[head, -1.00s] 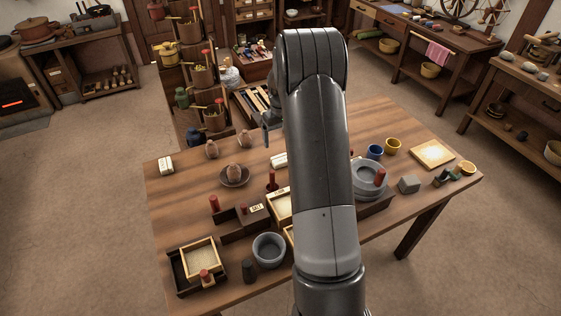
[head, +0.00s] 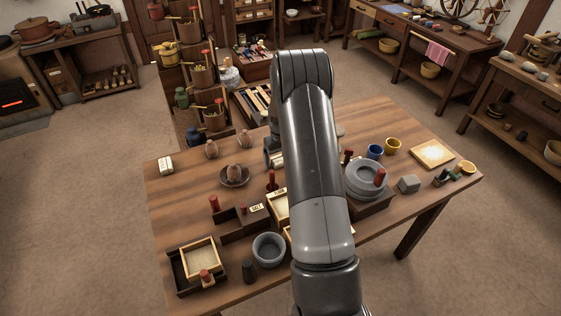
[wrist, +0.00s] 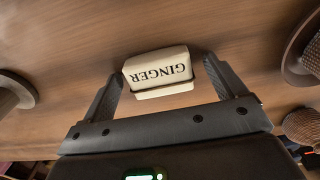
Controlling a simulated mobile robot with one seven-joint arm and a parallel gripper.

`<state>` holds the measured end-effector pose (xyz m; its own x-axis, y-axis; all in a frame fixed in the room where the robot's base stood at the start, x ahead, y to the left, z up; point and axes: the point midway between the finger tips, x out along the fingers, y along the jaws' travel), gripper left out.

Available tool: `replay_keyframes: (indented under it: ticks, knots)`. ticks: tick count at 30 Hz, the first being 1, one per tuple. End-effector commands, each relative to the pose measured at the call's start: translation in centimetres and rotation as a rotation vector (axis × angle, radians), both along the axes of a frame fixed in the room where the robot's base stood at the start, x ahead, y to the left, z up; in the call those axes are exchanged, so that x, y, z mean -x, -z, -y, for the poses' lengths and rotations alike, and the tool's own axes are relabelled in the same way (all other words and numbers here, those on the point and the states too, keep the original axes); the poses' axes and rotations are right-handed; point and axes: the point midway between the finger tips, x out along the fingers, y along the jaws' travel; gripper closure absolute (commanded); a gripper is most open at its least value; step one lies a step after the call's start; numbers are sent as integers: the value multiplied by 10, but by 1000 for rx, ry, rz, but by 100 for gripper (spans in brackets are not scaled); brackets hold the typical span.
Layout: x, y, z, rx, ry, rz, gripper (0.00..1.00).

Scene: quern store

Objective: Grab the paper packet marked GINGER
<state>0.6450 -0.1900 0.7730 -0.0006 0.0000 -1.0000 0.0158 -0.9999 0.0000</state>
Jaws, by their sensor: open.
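The paper packet marked GINGER (wrist: 158,74) is a small off-white block with dark letters, upside down in the wrist view. It rests on the wooden table. My gripper (wrist: 163,70) is open, with one finger on each side of the packet. The left finger is very near the packet's edge; a narrow gap shows at the right finger. I cannot tell whether the left one touches.
Another pale packet (head: 166,164) stands at the table's left, its label unreadable. The table's left part has bare room.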

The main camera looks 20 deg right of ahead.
Motion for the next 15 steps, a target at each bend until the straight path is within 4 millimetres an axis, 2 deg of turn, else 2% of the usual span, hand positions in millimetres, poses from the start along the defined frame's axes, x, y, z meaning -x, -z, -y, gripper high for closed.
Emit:
replay_keyframes:
  ticks: [3, 15]
  knots:
    - [0, -1, 0, 0, 0, 1, 11]
    - [0, -1, 0, 0, 0, 1, 44]
